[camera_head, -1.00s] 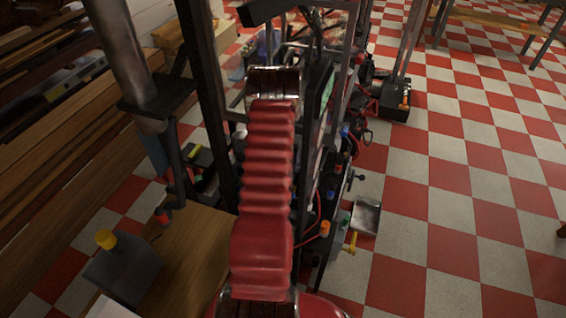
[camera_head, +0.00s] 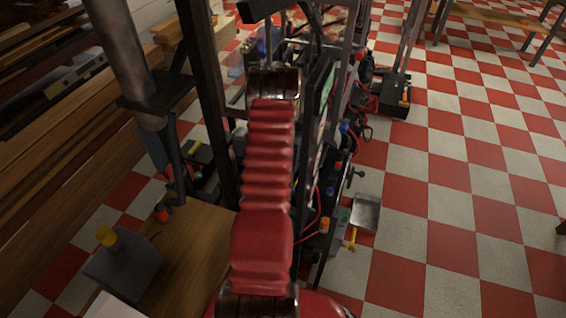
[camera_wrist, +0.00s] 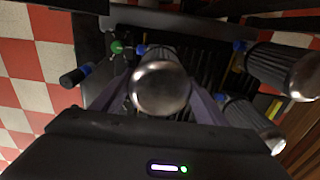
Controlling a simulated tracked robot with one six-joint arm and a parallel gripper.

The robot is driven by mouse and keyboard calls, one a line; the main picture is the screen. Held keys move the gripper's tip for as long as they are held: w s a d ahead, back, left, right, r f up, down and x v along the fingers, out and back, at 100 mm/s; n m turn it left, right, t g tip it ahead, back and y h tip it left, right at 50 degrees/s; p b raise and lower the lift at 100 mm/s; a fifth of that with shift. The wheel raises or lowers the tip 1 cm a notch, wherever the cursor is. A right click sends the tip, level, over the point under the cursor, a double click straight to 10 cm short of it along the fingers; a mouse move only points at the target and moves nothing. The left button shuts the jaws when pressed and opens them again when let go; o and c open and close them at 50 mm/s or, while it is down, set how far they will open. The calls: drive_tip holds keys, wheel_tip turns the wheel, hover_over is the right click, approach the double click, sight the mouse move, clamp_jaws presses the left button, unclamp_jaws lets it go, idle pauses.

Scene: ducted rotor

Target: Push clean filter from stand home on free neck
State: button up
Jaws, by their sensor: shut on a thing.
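In the wrist view, my gripper (camera_wrist: 161,98) is shut on a filter (camera_wrist: 160,86), a cylinder with a shiny rounded metal end facing the camera. A finger lies along each side of it. A small blue part shows beside its far end; the metal end hides most of the body, so I cannot tell whether that end touches a neck. Two similar filters, dark and ribbed with metal ends, show to the right: an upper filter (camera_wrist: 285,70) and a lower filter (camera_wrist: 250,122). In the head view, my red arm hides the gripper. I cannot single out the free neck or the stand.
In the wrist view, a dark cylinder with a blue collar (camera_wrist: 76,75) and a green knob (camera_wrist: 118,46) are at left. In the head view, a dark block with a yellow knob (camera_head: 122,265) sits on a wooden board (camera_head: 205,255). The checkered floor (camera_head: 480,190) at right is mostly clear.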

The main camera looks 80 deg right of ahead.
drive_tip(key=shift+f, duration=0.65)
drive_tip(key=o, duration=1.1)
wheel_tip(320, 180, up, 14)
drive_tip(key=shift+f, duration=0.1)
idle(0.7)
